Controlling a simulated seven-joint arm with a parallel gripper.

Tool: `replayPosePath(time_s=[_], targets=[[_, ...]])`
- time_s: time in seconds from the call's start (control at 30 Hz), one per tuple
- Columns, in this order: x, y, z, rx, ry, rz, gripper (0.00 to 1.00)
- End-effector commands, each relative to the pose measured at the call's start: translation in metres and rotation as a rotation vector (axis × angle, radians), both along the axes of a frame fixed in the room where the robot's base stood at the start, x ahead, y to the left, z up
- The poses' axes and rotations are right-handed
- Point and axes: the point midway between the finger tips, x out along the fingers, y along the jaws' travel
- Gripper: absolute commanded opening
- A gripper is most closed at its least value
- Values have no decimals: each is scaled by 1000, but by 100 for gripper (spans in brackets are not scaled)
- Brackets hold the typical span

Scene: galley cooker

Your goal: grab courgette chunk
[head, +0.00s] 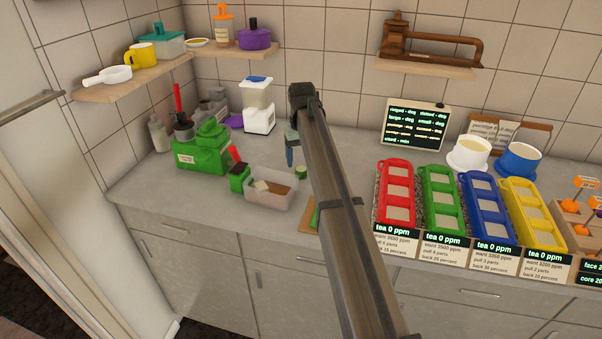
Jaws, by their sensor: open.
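A short green piece with a pale top, which looks like the courgette chunk (301,172), stands on the grey worktop just left of my arm. My gripper (289,155) hangs down from the far end of my arm, above and slightly left of the chunk in the picture. It is open, and nothing shows between its fingers. The fingers are small here, and the height gap to the chunk is hard to judge. The chunk and gripper appear apart.
A clear tub (272,204) with blocks inside and a green box (203,153) stand left of the chunk. A brown board (309,227) is partly hidden by my arm. Red (396,195), green (441,200), blue (487,205) and yellow (532,214) trays line the right.

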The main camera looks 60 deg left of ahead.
Motion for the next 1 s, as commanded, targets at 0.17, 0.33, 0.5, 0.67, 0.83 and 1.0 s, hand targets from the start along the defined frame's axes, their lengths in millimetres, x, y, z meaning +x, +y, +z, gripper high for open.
replayPosePath(time_s=[0.17,0.33,0.5,0.67,0.83,1.0], targets=[[-3,-1,-24,-2,1,0,70],[-2,-1,-41,-1,0,0,70],[-2,0,-42,0,0,0,70],[-2,0,-42,-1,0,0,61],[-2,0,-42,-1,0,0,44],[-2,0,-42,-1,0,0,28]])
